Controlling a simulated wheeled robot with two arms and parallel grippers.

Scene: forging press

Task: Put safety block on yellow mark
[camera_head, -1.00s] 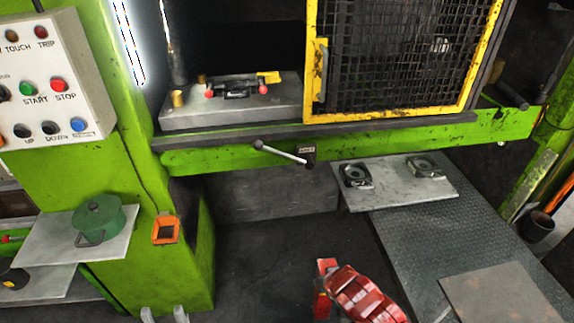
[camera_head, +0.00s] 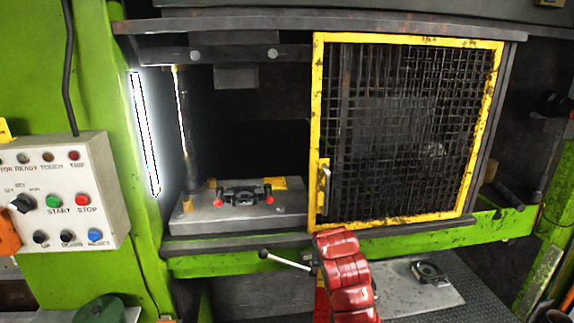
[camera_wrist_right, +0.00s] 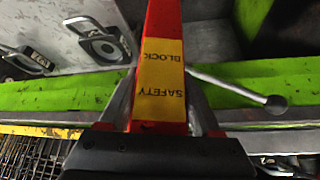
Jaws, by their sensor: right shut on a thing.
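The safety block (camera_wrist_right: 163,30) is a red bar with a yellow label reading SAFETY BLOCK in the right wrist view. My right gripper (camera_wrist_right: 160,95) is shut on it, one grey finger on each side. In the head view a red strip (camera_head: 320,300), likely the block, shows beside my red arm part, in front of the press; the gripper itself is hidden there. A yellow mark (camera_head: 279,184) lies on the press bed (camera_head: 210,222), at its back right, behind the black tool with red knobs (camera_head: 242,196). The block is apart from the mark. My left gripper is out of view.
The yellow mesh gate (camera_head: 318,120) covers the right of the press; the left opening is clear. A lever (camera_head: 285,261) juts from the green front beam (camera_head: 205,265); it also shows in the right wrist view (camera_wrist_right: 240,90). A grey shelf (camera_head: 445,300) holds black pieces.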

